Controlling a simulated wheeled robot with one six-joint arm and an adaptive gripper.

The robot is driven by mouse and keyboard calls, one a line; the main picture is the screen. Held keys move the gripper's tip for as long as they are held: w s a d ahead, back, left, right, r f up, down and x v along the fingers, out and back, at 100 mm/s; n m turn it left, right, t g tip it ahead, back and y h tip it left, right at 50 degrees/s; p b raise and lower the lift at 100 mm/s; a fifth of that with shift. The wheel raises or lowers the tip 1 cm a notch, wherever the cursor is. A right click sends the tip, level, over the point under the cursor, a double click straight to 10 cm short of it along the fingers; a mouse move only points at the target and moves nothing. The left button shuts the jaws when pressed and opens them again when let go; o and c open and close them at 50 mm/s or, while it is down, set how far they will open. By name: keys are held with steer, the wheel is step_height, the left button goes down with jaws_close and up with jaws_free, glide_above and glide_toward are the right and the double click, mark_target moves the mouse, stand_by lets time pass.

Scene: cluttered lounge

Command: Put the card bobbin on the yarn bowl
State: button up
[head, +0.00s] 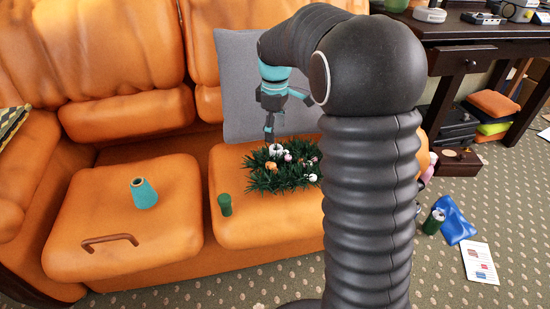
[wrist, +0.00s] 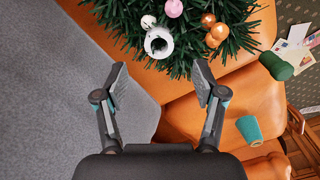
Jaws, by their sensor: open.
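I cannot surely pick out the card bobbin or the yarn bowl. A small white, ring-like piece with a dark hollow (wrist: 158,42) rests on the green garland, just beyond my fingertips in the wrist view; it also shows in the head view (head: 276,150). I cannot tell whether it is either one. My gripper (wrist: 160,80) is open, with nothing between its fingers. In the head view my gripper (head: 269,135) points down at the back edge of the garland, close to the white piece. My arm hides part of the garland's right side.
The garland (head: 256,184) with baubles lies on the right orange seat. A dark green spool-like piece (head: 225,204) stands beside it. A teal cone (head: 144,193) and a brown handle (head: 110,241) are on the left seat. A grey cushion (head: 240,85) leans behind.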

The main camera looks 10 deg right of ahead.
mark_target(276, 156)
steer(key=shift+d+f+b, duration=0.1)
steer(key=shift+f+b, duration=0.4)
steer(key=shift+f, duration=3.5)
steer(key=c, duration=1.1)
steer(key=shift+r, duration=0.1)
